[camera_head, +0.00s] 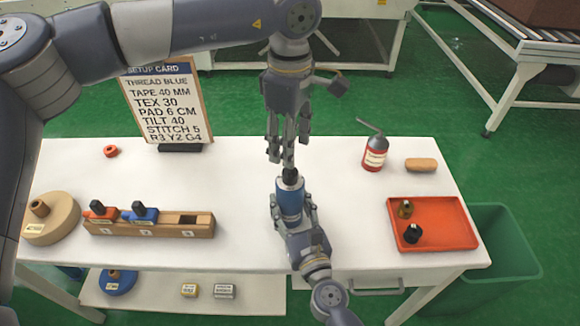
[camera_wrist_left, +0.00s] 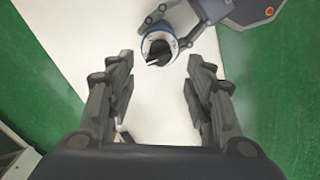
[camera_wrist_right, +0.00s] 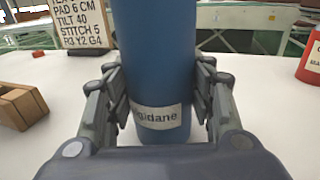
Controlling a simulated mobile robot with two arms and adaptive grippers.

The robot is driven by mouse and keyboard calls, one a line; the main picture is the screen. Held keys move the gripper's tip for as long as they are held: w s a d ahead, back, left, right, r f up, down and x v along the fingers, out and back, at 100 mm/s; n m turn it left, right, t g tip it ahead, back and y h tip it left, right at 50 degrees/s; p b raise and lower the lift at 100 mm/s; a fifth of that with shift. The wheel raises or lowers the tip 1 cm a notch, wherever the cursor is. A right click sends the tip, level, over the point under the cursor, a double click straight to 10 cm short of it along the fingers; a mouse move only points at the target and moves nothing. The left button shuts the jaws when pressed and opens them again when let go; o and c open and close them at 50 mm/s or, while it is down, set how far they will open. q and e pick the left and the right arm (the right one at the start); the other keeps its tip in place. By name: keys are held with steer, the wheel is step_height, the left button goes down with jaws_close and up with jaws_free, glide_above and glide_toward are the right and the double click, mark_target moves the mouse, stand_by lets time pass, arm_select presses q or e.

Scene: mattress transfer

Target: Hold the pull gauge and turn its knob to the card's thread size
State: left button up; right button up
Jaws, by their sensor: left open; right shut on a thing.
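The pull gauge is a blue cylinder (camera_head: 291,198) with a dark knob (camera_head: 290,176) on top, upright near the table's middle. My right gripper (camera_wrist_right: 158,95) is shut around its body, with a finger on each side. A white label shows low on the body in the right wrist view. My left gripper (camera_head: 281,158) is just above the knob, pointing down, fingers apart. In the left wrist view the knob (camera_wrist_left: 158,50) is beyond the open fingers with nothing between them. The setup card (camera_head: 163,105) stands at the back left and reads TEX 30. The knob's scale is not readable.
A wooden block (camera_head: 150,225) holds a red and a blue item. A tan spool (camera_head: 50,220) is at the left. A red bottle (camera_head: 375,153), a tan bar (camera_head: 421,165) and an orange tray (camera_head: 450,238) with two small items are at the right. A green bin (camera_head: 515,255) stands beyond.

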mark_target(290, 173)
arm_select(q)
step_height(290, 173, down, 8)
steer(key=shift+r, duration=0.2)
steer(key=c, duration=1)
